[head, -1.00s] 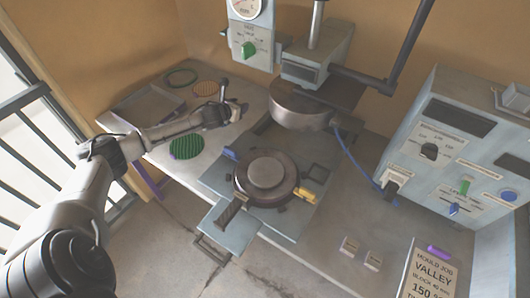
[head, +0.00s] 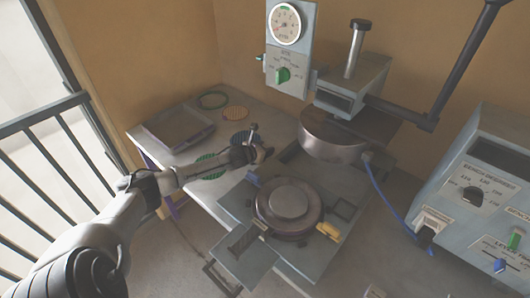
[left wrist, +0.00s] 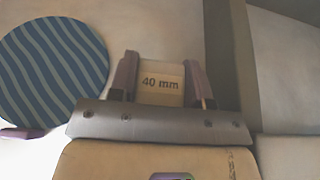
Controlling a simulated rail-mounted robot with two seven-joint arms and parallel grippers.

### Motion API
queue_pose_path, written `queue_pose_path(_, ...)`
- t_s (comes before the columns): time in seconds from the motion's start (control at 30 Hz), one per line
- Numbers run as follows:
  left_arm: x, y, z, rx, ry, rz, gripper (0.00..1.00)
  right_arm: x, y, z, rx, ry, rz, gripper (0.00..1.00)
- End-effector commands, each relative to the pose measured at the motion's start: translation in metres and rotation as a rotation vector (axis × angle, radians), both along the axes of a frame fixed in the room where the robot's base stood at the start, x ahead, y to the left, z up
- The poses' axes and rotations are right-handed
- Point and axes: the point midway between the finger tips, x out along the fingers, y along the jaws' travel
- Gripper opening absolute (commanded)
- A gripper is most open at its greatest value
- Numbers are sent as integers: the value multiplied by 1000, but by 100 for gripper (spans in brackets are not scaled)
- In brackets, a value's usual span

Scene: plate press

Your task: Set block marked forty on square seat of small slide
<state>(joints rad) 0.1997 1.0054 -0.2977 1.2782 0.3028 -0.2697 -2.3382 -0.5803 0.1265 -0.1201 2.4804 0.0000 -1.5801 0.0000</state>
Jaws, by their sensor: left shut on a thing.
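My left gripper (head: 262,152) is above the table's left part, behind and left of the round mould. In the left wrist view, its fingers (left wrist: 160,85) are shut on a pale block marked 40 mm (left wrist: 160,82), one finger on each side. The block is too small to make out clearly in the head view. A small grey slide (head: 252,264) with a bar handle (head: 222,281) sticks out at the front left of the press base. I cannot clearly make out its square seat. My right gripper is not in view.
The round mould (head: 289,203) sits on the press base, below and in front of the press head (head: 333,140). A blue-striped disc (left wrist: 55,72) lies near my gripper. A green mat (head: 208,168) and a tray (head: 178,128) are at left. A blue cable (head: 385,200) hangs at right.

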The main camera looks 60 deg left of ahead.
Motion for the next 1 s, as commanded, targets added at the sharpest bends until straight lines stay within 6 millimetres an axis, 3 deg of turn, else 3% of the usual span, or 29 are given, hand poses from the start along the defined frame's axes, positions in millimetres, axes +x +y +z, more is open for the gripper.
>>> queue_pose_path(0.07, 0, 0, -8, -2, -2, 2, 16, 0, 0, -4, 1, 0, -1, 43)
queue_pose_path(0.47, 0, 0, -12, 1, -1, 1, 16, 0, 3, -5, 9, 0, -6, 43)
queue_pose_path(0.5, 0, 0, -11, 0, 0, 1, 48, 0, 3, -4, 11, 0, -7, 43)
queue_pose_path(0.73, 0, 0, -11, 0, 0, 1, 70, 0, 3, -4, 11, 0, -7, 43)
queue_pose_path(1.0, 0, 0, -9, 1, -1, 1, 70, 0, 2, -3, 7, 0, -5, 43)
